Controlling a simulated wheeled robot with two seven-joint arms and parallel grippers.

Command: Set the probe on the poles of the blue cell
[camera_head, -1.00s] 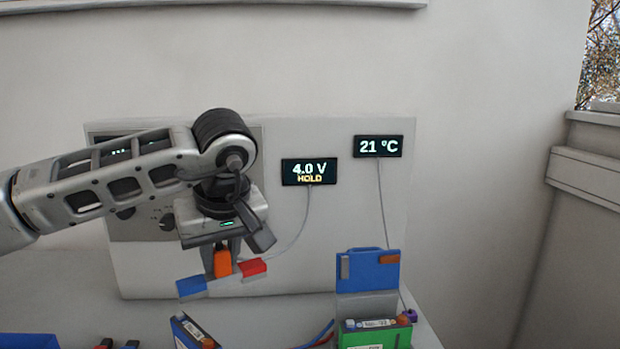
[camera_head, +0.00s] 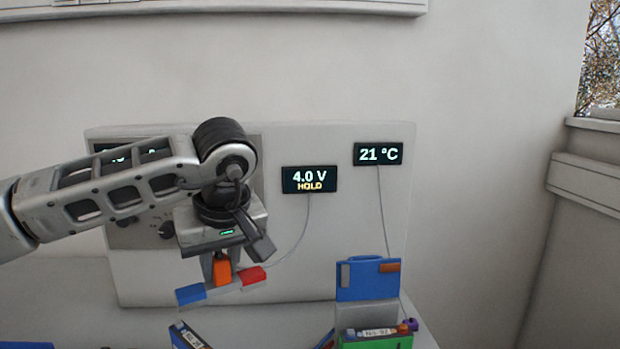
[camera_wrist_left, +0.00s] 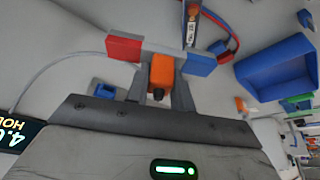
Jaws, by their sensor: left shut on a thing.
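My left gripper (camera_head: 221,262) is shut on the orange grip and holds the probe up in front of the cycler. The left wrist view shows the orange grip (camera_wrist_left: 161,75) between the fingers. The blue cell (camera_head: 187,337) with a white label is cut off by the bottom edge, below the probe and apart from it. It also shows in the wrist view (camera_wrist_left: 190,22), partly cut off. My right gripper is out of view.
A display (camera_head: 309,180) reads 4.0 V HOLD; another (camera_head: 378,154) reads 21 °C. A blue tray (camera_wrist_left: 275,68) shows in the wrist view.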

